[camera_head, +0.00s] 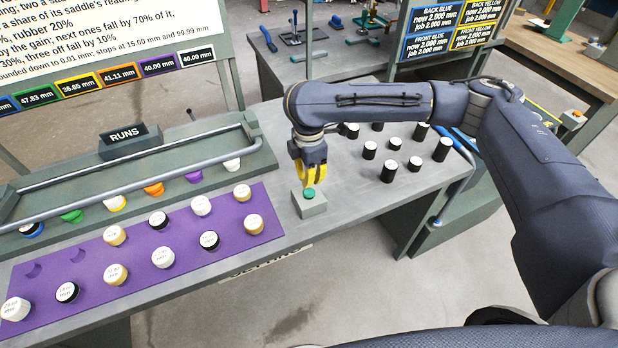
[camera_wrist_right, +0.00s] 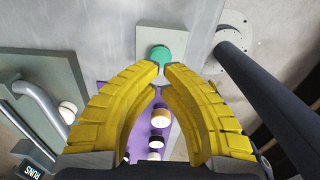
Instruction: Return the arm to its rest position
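My right arm comes in from the right in the head view. Its gripper (camera_head: 313,184), with yellow fingers, points down just above a green button (camera_head: 309,193) on a grey box (camera_head: 311,207). In the right wrist view the curved fingers (camera_wrist_right: 162,68) have their tips almost together, with nothing held between them. The green button (camera_wrist_right: 160,54) shows just beyond the tips; whether they touch it I cannot tell. My left gripper is not in view.
A purple mat (camera_head: 205,237) with several labelled caps lies left of the button box. Behind it stands the RUNS rack (camera_head: 125,137) with a metal rail. Several black cylinders (camera_head: 388,171) with white tops stand on the bench to the right, below my forearm.

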